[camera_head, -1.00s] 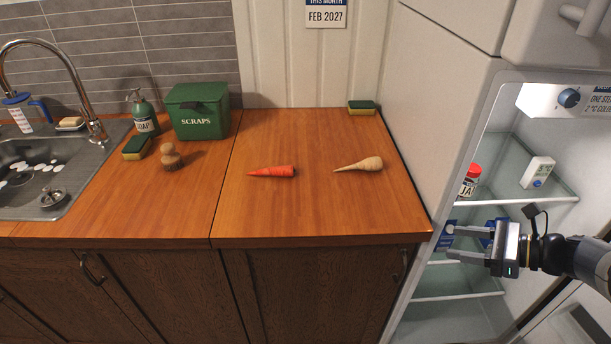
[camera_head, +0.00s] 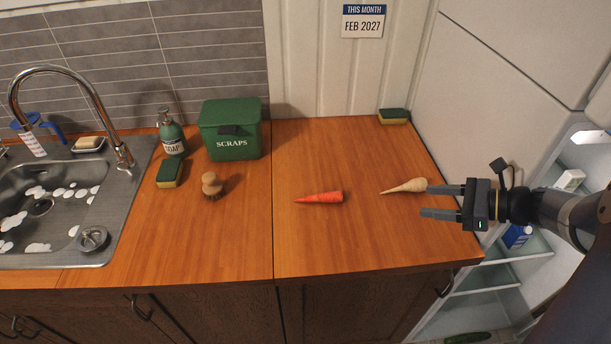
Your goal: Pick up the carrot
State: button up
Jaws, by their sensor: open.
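The orange-red carrot (camera_head: 320,198) lies on the wooden counter (camera_head: 350,240), its thin tip pointing left. A pale, cream-coloured root like a parsnip (camera_head: 404,186) lies to its right, tip also pointing left. My gripper (camera_head: 432,201) is open and points left, over the right part of the counter. Its upper finger overlaps the thick end of the parsnip in the view; I cannot tell whether they touch. The carrot is apart from my gripper, to its left, and nothing hides it.
A green scraps bin (camera_head: 230,130), soap bottle (camera_head: 171,134), sponge (camera_head: 170,174) and brush (camera_head: 211,187) stand left of the carrot. The sink (camera_head: 75,205) is far left. Another sponge (camera_head: 394,116) sits at the back right. An open fridge (camera_head: 520,262) is at right.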

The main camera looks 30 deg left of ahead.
aim_at(334, 197)
jog(key=i+j+u, duration=0.1)
jog(key=i+u, duration=0.35)
jog(key=l+u, duration=0.5)
jog(key=i+l, duration=0.05)
jog(key=l, duration=0.05)
